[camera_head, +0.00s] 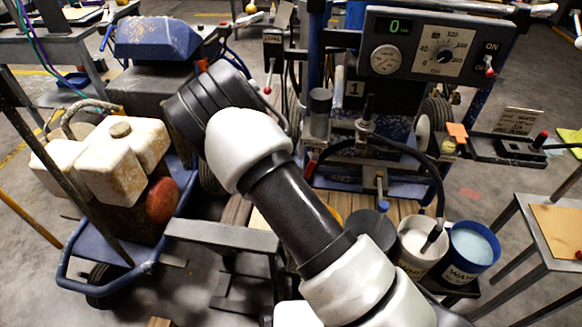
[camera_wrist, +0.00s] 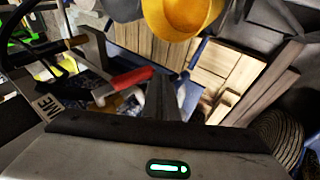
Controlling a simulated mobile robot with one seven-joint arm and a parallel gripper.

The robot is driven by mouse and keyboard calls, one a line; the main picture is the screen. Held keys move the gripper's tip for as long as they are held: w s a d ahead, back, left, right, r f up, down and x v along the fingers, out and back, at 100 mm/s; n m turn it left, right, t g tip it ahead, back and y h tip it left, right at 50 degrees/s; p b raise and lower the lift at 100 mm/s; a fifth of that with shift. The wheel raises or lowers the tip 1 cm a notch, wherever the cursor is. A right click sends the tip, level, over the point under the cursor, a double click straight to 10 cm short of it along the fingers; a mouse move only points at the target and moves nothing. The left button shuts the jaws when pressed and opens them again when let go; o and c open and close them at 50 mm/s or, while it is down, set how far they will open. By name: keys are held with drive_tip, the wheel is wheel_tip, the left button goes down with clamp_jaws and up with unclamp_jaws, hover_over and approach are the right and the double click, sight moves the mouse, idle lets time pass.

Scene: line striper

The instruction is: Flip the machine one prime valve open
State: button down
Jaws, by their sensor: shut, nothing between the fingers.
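The prime valve's red handle (camera_wrist: 125,82) shows in the wrist view, angled slightly across the picture, beside a plate (camera_wrist: 48,105) whose visible letters read "ME". In the head view a small red handle (camera_head: 310,170) shows low on machine one, below the "1" plate (camera_head: 354,89). My gripper (camera_wrist: 162,92) is shut and empty, its dark fingers pointing forward just right of the red handle's end. They look very close to it; I cannot tell whether they touch. In the head view my arm hides the gripper.
Machine one's control panel (camera_head: 430,47) reads 0 and has a gauge, a dial and a red-tipped ON switch. Below stand a white bucket (camera_head: 408,238) and a blue bucket (camera_head: 487,227). A second machine with a dirty white tank (camera_head: 105,150) stands left.

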drive_tip(key=shift+s+d+f, duration=0.1)
drive_tip(key=shift+d+f, duration=0.3)
idle(0.8)
drive_tip(key=shift+a, duration=0.1)
idle(0.9)
